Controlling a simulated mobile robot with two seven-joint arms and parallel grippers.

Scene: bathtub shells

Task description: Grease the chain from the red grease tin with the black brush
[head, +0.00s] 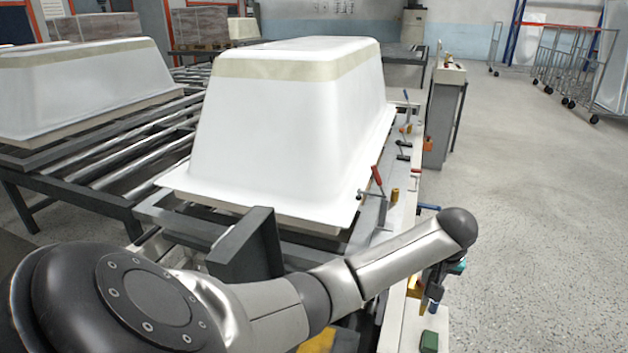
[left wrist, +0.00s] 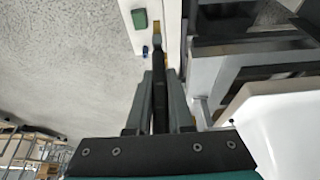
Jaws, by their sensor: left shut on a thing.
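My left gripper (head: 434,280) hangs below my wrist over the narrow white ledge at the right of the roller frame. In the left wrist view my left gripper (left wrist: 160,92) is shut on the black brush (left wrist: 160,110). The brush points away from the fingers, with a grey collar and yellowish bristles at its far end. In the head view the brush's tip (head: 424,303) points down above the ledge, apart from the green block. I cannot make out a red grease tin or a chain in either view. My right gripper is not in view.
A white upturned tub shell (head: 290,130) stands on the roller frame (head: 110,185). A green block (head: 428,341) lies on the ledge (head: 400,325); it also shows in the left wrist view (left wrist: 139,18). A red-handled clamp (head: 377,178) stands beside the shell.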

